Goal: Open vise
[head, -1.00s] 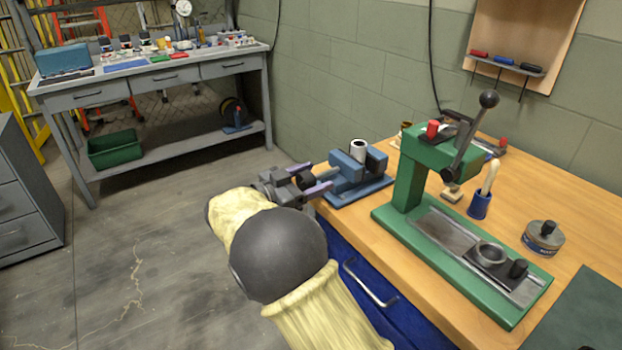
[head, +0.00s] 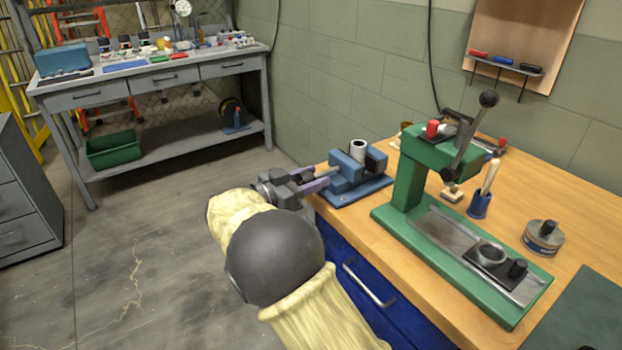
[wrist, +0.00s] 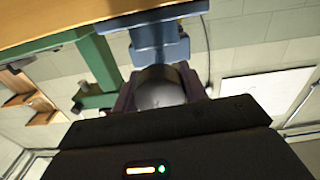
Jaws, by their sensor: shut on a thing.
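The blue vise (head: 365,188) sits at the near left corner of the wooden bench, with a pale hollow cylinder (head: 358,150) standing between its jaws. It also shows at the top of the wrist view (wrist: 157,42). My gripper (head: 318,181) is at the vise's left end, just off the bench edge. In the wrist view, my purple fingers are shut on a grey rounded vise knob (wrist: 160,90), one finger on each side. In the head view my fingers mostly hide this knob. How far the vise jaws stand apart is hard to tell.
A green arbor press (head: 410,180) stands right of the vise. A blue cup with a brush (head: 479,204) and a round tin (head: 543,238) are on the bench (head: 590,200). A blue drawer with a handle (head: 370,285) is below. Open floor lies left.

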